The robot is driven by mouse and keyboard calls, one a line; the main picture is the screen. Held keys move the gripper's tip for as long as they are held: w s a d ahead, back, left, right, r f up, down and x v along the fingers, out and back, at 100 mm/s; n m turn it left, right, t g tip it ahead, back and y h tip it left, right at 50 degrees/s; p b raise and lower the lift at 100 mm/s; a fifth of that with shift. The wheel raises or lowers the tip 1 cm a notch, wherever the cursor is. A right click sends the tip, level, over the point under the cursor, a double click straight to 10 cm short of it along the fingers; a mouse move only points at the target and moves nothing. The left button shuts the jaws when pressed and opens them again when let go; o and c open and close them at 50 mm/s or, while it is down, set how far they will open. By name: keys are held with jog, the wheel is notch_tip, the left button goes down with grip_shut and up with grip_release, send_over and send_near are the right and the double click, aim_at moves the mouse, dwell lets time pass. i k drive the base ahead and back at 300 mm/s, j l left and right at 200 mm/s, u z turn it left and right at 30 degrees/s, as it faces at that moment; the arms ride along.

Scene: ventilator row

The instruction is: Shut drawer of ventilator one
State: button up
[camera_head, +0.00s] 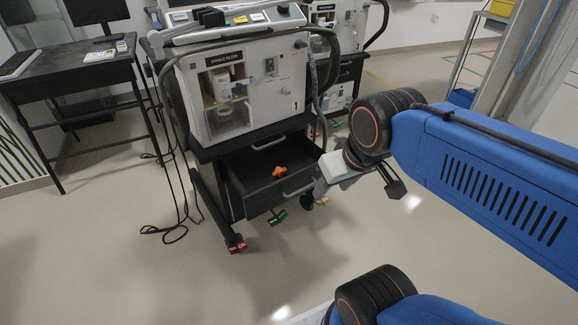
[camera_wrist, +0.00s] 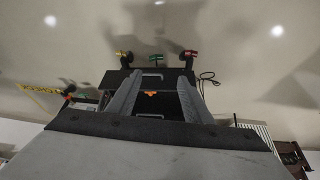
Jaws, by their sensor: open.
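Ventilator one (camera_head: 250,95) is a white unit marked "1" on a dark wheeled cart. Its drawer (camera_head: 262,203) under the unit is pulled out, with its inside showing and a pale bar handle (camera_head: 298,188) on the front. An orange item (camera_head: 293,172) lies in the drawer.
A second ventilator (camera_head: 335,40) stands behind at the right. A dark table (camera_head: 75,65) stands at the left. Cables (camera_head: 175,215) lie on the floor left of the cart. Red and green caster pedals (camera_head: 237,245) stick out below. The floor in front is clear.

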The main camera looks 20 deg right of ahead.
aim_at(250, 172)
jog(key=i+j+z, duration=0.1)
jog(key=j, duration=1.4)
jog(key=i+z, duration=0.05)
